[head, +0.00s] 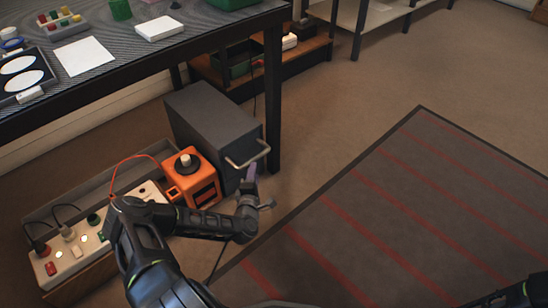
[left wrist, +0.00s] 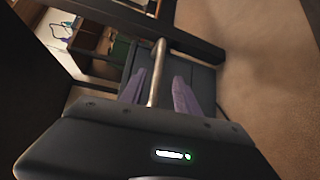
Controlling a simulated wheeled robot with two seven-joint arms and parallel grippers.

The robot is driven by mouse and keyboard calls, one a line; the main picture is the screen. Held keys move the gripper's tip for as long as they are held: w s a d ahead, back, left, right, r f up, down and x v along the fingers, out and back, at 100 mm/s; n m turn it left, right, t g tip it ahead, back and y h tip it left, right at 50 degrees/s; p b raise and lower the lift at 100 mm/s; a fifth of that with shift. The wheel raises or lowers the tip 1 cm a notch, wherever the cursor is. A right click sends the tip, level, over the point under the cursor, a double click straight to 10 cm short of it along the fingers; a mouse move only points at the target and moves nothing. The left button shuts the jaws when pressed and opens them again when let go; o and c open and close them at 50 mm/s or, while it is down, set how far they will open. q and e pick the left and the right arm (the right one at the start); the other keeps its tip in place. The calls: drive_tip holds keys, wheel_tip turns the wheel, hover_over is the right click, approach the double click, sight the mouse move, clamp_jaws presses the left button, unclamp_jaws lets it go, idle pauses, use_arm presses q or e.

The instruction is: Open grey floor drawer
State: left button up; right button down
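The grey floor drawer (head: 212,125) is a dark grey box unit on the floor under the table's edge, with a pale metal bar handle (head: 248,157) on its front. It looks shut. My left gripper (head: 250,174) is at the handle, its purple fingers pointing toward the drawer. In the left wrist view the handle (left wrist: 157,72) runs between the two fingers (left wrist: 159,92), with gaps visible on both sides, so the gripper is open around it. The drawer front (left wrist: 198,75) shows behind the fingers. My right gripper is out of view.
An orange box (head: 192,178) with a knob stands close beside the drawer. A control panel (head: 75,250) with buttons and cables is at the lower left. A table leg (head: 273,100) stands right by the drawer. The striped mat (head: 400,215) in front is clear.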

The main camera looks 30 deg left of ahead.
sight(255, 157)
use_arm(q)
drive_tip(key=shift+w+a, duration=0.15)
drive_tip(key=shift+a, duration=0.25)
drive_tip(key=b+x, duration=0.3)
drive_tip(key=x, duration=0.4)
drive_tip(key=shift+w+f, duration=0.1)
drive_tip(key=shift+f, duration=0.05)
drive_tip(key=shift+w+a, duration=0.2)
drive_tip(key=shift+w, duration=0.05)
drive_tip(key=shift+c, duration=0.5)
